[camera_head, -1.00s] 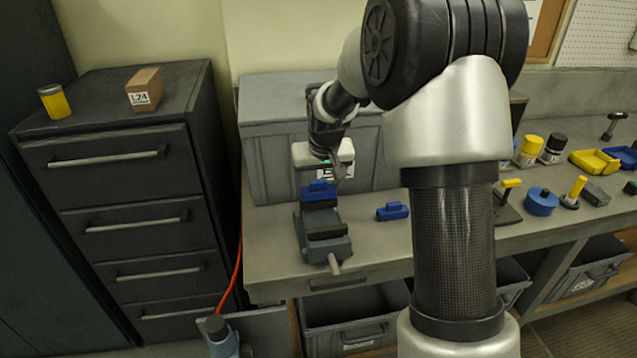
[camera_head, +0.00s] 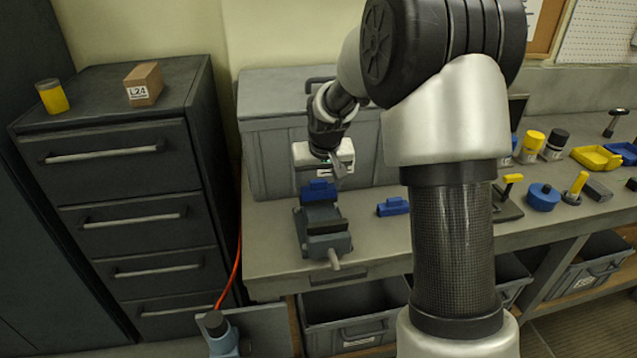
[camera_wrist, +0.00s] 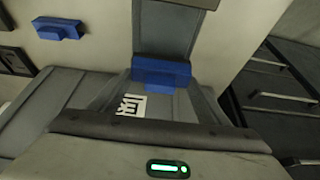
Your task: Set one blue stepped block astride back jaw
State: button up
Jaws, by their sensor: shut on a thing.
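The vise (camera_head: 324,243) stands on the bench in the head view, its handle toward the front. A blue stepped block (camera_head: 319,192) is at the vise's back jaw, level and crosswise; it also shows in the wrist view (camera_wrist: 161,74). My gripper (camera_head: 321,180) is right above the back jaw, shut on this block. The block covers the back jaw, so I cannot tell whether it touches or straddles it. The fingertips are mostly hidden. A second blue stepped block (camera_head: 393,206) lies on the bench right of the vise, also in the wrist view (camera_wrist: 58,29).
A large grey box (camera_head: 270,150) stands close behind the vise. The bench (camera_head: 275,255) is clear left of the vise. At the right are yellow and black jars, a round blue part (camera_head: 543,197) and a yellow bin (camera_head: 596,158). A drawer cabinet (camera_head: 125,215) stands at the left.

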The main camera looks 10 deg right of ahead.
jog(key=shift+f, duration=0.1)
dwell(0.3)
jog(key=shift+f+b, duration=0.25)
jog(key=shift+b, duration=0.05)
jog(key=shift+s+f, duration=0.25)
jog(key=shift+f, duration=0.05)
dwell(0.5)
jog(key=o, duration=1.1)
jog(key=shift+o, duration=0.2)
jog(key=shift+a, duration=0.25)
jog(key=d+v, duration=0.1)
jog(key=v, duration=1.7)
jog(key=shift+w+r, duration=0.15)
jog(key=shift+w, duration=0.2)
